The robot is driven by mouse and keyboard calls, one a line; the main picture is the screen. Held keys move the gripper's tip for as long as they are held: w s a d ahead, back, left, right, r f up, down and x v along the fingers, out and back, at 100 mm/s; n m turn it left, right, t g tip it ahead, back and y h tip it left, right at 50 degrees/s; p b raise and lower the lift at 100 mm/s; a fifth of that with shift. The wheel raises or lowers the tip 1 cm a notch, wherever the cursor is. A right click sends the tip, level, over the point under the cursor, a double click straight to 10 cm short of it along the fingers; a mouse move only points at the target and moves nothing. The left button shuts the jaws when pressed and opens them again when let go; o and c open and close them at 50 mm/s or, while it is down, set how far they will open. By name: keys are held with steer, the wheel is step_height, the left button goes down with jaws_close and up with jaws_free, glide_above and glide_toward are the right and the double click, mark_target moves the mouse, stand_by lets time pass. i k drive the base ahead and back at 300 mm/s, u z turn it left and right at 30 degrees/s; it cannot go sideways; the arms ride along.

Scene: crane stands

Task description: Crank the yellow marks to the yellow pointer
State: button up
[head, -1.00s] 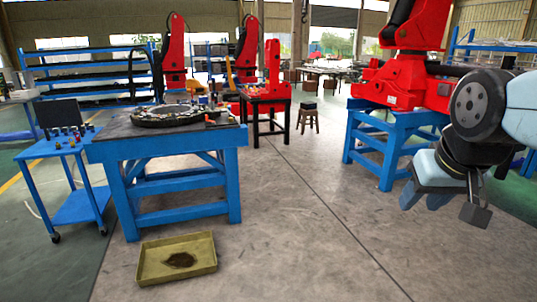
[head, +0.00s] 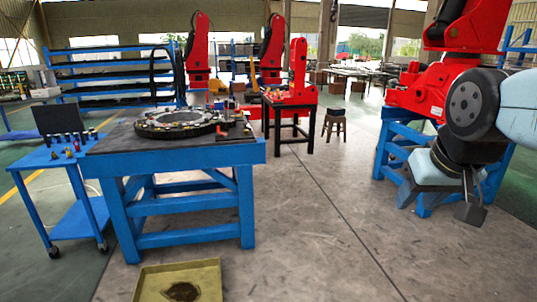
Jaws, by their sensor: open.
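A dark ring-shaped turntable (head: 180,122) lies flat on the blue workbench (head: 200,158) left of centre. Small parts sit on and around the ring. A small block with a reddish part (head: 248,130) stands at the bench's right end. The yellow marks, the yellow pointer and the crank are too small to make out for certain. My gripper (head: 442,203) hangs at the right, open and empty, pointing down. It is well apart from the bench.
A blue trolley (head: 62,165) with small tools stands left of the bench. A yellowish tray (head: 205,272) lies on the floor in front. Red crane machines on stands (head: 400,130) are behind and right. A stool (head: 334,122) stands farther back. The central floor is clear.

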mark_target(226, 123)
steer(key=u, duration=0.1)
steer(key=i, duration=1.1)
steer(key=u, duration=0.3)
steer(key=i, duration=1.8)
steer(key=u, duration=0.2)
